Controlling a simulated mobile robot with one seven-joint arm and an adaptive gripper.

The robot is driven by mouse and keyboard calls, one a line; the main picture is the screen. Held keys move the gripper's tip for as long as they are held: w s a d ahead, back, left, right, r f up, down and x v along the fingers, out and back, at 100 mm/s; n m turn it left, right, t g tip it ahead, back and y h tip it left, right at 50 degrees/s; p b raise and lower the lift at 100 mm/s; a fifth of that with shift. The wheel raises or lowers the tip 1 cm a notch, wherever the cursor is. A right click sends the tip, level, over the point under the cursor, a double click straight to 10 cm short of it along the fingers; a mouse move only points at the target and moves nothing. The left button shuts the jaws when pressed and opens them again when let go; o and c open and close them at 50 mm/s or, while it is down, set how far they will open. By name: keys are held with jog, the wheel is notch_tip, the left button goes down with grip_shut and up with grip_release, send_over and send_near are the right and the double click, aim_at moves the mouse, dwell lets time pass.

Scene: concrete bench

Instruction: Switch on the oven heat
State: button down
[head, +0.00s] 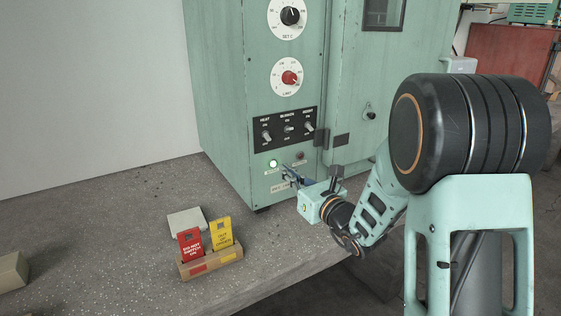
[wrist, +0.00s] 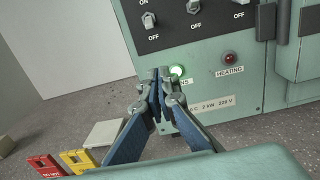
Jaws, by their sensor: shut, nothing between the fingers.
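The mint-green oven (head: 226,100) stands on the bench. Its black switch panel (head: 284,128) carries three toggle switches. The leftmost is the heat switch (head: 266,136), with ON above and OFF below; it also shows in the wrist view (wrist: 150,19). I cannot tell its lever's position for sure. Below the panel, a green lamp (wrist: 177,71) glows and the red heating lamp (wrist: 229,57) looks dark. My gripper (wrist: 159,74) is shut and empty in front of the oven's lower front, below the switch panel. In the head view my gripper (head: 287,174) looks close to the lamps.
Two dials, set (head: 290,16) and limit (head: 290,78), sit above the panel. A door handle (head: 369,112) is at right. A wooden holder (head: 212,264) with a red tag (head: 190,243) and a yellow tag (head: 221,235) stands front left, beside a pale block (head: 186,221). Bench at left is mostly clear.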

aim_at(265, 145)
jog(key=x, duration=0.8)
jog(key=shift+w+a+b, duration=0.1)
jog(key=shift+a+b, duration=0.05)
jog(key=shift+b, duration=0.25)
notch_tip(265, 145, up, 3)
jog(key=shift+f, duration=0.1)
jog(key=shift+s+r, duration=0.25)
jog(key=shift+r, duration=0.25)
jog(key=shift+d+r+p, duration=0.15)
jog(key=shift+d+p, duration=0.15)
jog(key=shift+p, duration=0.1)
jog(key=shift+r+p, duration=0.1)
jog(key=shift+p, duration=0.3)
jog(key=shift+g+p, duration=0.3)
jog(key=shift+h, duration=0.3)
jog(key=shift+p, duration=0.35)
